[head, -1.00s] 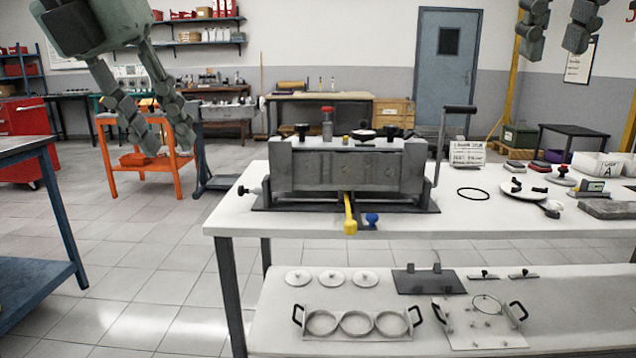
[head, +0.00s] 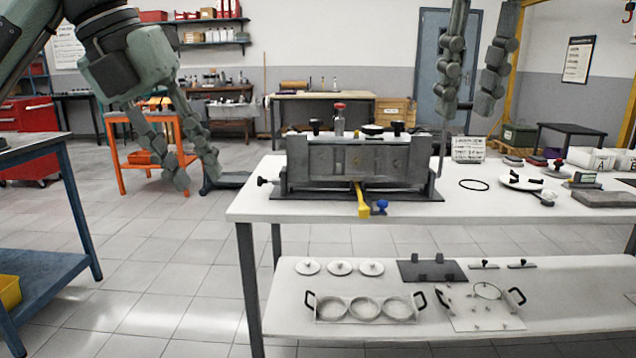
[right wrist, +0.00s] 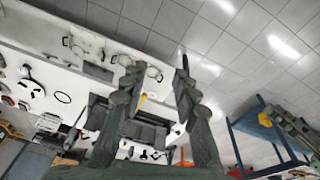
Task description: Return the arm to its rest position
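My left gripper (head: 198,186) hangs at the upper left of the head view, in front of the orange cart. Its two fingers are spread apart with nothing between them. My right gripper (head: 466,112) hangs at the top right of the head view, in front of the blue door. Its fingers are apart and empty, and they also show apart in the right wrist view (right wrist: 158,75). A grey engine block fixture (head: 355,162) stands on the white table (head: 262,203) between the two grippers, apart from both.
A black ring (head: 474,185), a white plate (head: 519,183) and several small parts lie on the table's right side. The lower shelf (head: 290,320) holds lids and a three-ring tray (head: 365,308). A blue bench (head: 50,262) stands at the left. Open floor lies between bench and table.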

